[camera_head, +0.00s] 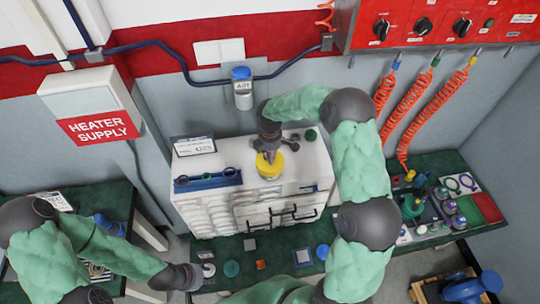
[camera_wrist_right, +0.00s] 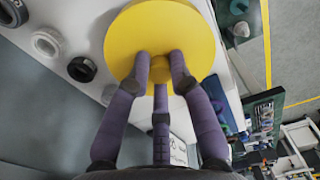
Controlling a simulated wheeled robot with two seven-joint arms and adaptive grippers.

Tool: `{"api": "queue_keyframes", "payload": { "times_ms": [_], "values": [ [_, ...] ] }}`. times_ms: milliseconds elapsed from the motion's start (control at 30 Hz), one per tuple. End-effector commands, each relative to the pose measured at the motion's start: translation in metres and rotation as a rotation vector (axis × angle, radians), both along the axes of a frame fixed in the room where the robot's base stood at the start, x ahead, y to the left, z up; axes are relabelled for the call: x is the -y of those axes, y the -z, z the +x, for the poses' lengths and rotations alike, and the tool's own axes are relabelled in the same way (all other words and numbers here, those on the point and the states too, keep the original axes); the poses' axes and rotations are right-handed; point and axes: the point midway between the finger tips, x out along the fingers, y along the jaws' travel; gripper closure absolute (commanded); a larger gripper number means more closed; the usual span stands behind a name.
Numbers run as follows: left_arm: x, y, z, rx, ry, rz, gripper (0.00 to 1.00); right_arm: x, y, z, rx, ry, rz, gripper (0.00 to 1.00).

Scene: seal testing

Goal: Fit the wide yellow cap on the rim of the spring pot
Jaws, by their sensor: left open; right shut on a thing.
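The wide yellow cap (camera_head: 270,170) is at the top of the white cabinet, near its middle. My right gripper (camera_head: 268,155) is above it, and the right wrist view shows its fingers (camera_wrist_right: 160,72) shut on the small knob at the centre of the yellow cap (camera_wrist_right: 125,35). I cannot tell whether the cap touches anything beneath it. I cannot make out the spring pot; anything under the cap is hidden. My left gripper (camera_head: 196,276) is open and empty, low over the green bench, far from the cap.
The white cabinet (camera_head: 215,165) carries a blue rack (camera_head: 208,180) at left and small round parts (camera_head: 310,135) behind. Discs and square plates lie on the green bench (camera_head: 240,283). Bottles and trays crowd the bench at right (camera_head: 478,202). Orange coiled hoses (camera_head: 430,110) hang there.

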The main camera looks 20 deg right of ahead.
Motion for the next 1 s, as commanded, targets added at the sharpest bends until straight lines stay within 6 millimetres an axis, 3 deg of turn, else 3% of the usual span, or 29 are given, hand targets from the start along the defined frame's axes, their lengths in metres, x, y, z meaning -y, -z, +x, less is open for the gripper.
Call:
{"api": "queue_keyframes", "payload": {
  "times_ms": [767,800,867,1000],
  "values": [
    [0.000,0.011,0.000,0.000,0.000,0.000,0.56,0.000,0.015,0.000,0.000,0.000,0.000,1.00],
    [0.000,0.011,0.000,0.000,0.000,0.000,0.56,0.000,0.015,0.000,0.001,0.000,0.000,0.70],
    [0.000,0.011,0.000,0.000,0.000,0.000,0.56,0.000,0.014,0.000,0.001,0.000,0.000,0.53],
    [0.000,0.010,0.000,0.000,0.000,0.000,0.56,0.000,0.014,0.000,0.000,0.000,0.000,0.51]
  ]
}}
